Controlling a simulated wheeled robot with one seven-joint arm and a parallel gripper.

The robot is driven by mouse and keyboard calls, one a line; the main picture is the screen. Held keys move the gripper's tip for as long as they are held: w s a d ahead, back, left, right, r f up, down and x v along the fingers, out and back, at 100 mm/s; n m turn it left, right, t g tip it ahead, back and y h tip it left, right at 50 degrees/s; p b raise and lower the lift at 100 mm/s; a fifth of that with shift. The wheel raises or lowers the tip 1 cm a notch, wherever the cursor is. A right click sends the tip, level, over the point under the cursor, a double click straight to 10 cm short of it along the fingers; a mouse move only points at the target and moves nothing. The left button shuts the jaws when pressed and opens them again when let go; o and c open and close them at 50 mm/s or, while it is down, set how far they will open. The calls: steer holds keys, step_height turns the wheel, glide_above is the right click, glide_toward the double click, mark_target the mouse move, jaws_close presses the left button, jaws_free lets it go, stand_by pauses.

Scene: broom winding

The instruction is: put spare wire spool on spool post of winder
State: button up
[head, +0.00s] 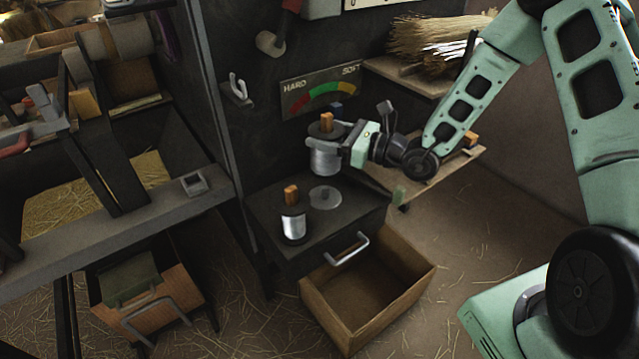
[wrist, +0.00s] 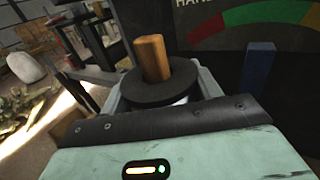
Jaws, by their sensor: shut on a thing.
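My gripper (head: 330,148) is shut on a wire spool (head: 324,160). The spool has silvery wire, a black top flange and an orange-brown wooden knob. I hold it upright in the air above the dark cabinet top. In the wrist view the knob and black flange of the held spool (wrist: 160,82) show between the fingers, and its lower part is hidden. A second, similar spool (head: 293,226) stands upright on the cabinet, apart from my gripper. The winder appears to be the dark framed machine (head: 100,130) at the left; I cannot make out its spool post.
The dark cabinet (head: 350,222) has a pale round spot (head: 325,196) on its top. Its wooden drawer (head: 400,290) is open and empty. A HARD/SOFT gauge (head: 321,89) hangs behind my gripper. Broom straw (head: 430,38) lies on a shelf at the upper right.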

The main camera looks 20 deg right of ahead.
steer(key=shift+w+f+b, duration=0.15)
steer(key=shift+f+b, duration=0.55)
steer(key=shift+f, duration=4.15)
steer(key=shift+f, duration=0.15)
steer(key=o, duration=1.4)
steer(key=shift+f, duration=0.1)
steer(key=shift+o, duration=0.2)
